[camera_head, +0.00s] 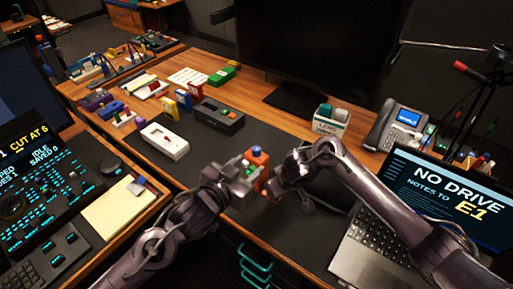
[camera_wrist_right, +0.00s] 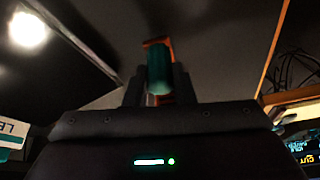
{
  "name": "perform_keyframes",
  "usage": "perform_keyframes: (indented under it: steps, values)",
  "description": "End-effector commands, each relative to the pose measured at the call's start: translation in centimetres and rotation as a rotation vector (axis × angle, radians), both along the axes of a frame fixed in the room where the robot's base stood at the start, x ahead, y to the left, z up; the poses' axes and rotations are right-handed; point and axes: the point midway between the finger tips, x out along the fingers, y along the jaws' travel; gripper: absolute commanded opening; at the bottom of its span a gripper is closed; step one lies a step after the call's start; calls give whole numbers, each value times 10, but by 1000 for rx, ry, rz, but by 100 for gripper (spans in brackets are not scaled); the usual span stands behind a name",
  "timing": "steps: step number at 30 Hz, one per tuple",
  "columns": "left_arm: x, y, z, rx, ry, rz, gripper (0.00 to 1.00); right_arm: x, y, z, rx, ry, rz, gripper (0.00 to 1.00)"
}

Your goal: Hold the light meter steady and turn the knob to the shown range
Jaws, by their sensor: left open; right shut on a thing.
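An orange device with a blue round top (camera_head: 257,157), which I take to be the light meter, is between my two grippers over the dark desk mat. My right gripper (camera_head: 270,184) is shut on it from the right. In the right wrist view, a teal cylinder (camera_wrist_right: 159,72) with orange parts behind it shows between the fingers of my right gripper (camera_wrist_right: 160,88). My left gripper (camera_head: 246,170) is open, close against the device's left side; I cannot tell whether it touches. The knob's markings and the shown range cannot be read.
A monitor (camera_head: 300,45) stands at the back. Mat between is mostly clear.

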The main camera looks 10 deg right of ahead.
Motion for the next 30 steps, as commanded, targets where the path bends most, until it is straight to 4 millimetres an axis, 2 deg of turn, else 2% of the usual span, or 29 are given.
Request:
perform_keyframes:
  steps: [6, 11, 14, 24, 30]
  values:
    - [6, 19, 8, 9, 130, 73, 44, 0, 0, 0, 0, 0, 0, 0]
    - [10, 22, 7, 8, 161, 99, 44, 0, 0, 0, 0, 0, 0, 0]
    - [19, 16, 3, 6, 165, 101, 44, 0, 0, 0, 0, 0, 0, 0]
    - [70, -18, -22, 7, 162, 99, 44, 0, 0, 0, 0, 0, 0, 0]
    - [91, -32, -33, 6, 162, 100, 44, 0, 0, 0, 0, 0, 0, 0]
